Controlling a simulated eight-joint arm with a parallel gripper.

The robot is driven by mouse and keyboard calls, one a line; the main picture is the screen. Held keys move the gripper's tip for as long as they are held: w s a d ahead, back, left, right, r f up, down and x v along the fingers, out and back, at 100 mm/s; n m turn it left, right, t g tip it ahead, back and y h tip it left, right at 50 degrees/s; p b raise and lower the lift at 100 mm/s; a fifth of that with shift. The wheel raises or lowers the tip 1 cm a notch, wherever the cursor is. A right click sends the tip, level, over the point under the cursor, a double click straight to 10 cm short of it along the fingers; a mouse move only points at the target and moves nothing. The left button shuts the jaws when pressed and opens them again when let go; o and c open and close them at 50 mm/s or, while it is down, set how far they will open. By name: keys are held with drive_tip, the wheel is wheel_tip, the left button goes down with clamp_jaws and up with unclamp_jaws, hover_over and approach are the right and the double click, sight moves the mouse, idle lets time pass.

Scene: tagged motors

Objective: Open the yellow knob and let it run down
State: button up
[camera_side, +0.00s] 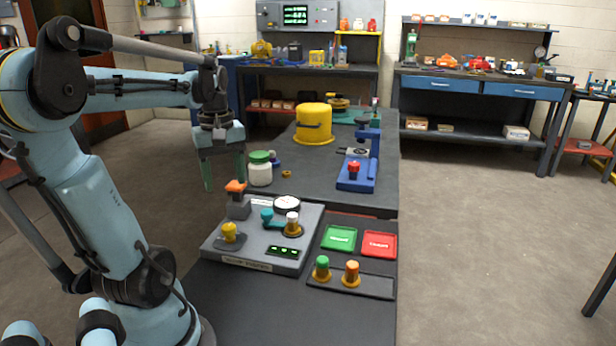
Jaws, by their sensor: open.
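The yellow knob (230,233) stands at the front left of a flat grey panel (222,249) on the dark bench. My gripper (225,185) hangs above and behind the knob, with its two greenish fingers pointing down and apart. Nothing shows between the fingers, and they are clear of the knob. The same panel bears an orange-topped block (236,187), a round white dial (287,204), a teal lever (270,219), a white-capped brass knob (292,225) and a small dark display (285,250) with green marks. The display's reading is too small to tell.
A green-lidded jar (260,172) stands right of my gripper. A yellow drum (313,129) and a blue press (357,178) are farther back. Green (339,238) and red (379,244) pads lie right of the panel, behind green-topped (321,264) and orange-topped (352,269) pegs.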

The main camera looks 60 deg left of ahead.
sight(228, 227)
drive_tip(key=shift+s+a+f, duration=0.1)
drive_tip(key=shift+s+f, duration=0.05)
drive_tip(key=shift+f, duration=2.85)
drive_tip(key=shift+s+a+f, duration=0.1)
drive_tip(key=shift+f, duration=2.85)
drive_tip(key=c, duration=1)
drive_tip(key=shift+n, duration=0.3)
drive_tip(key=shift+c, duration=0.2)
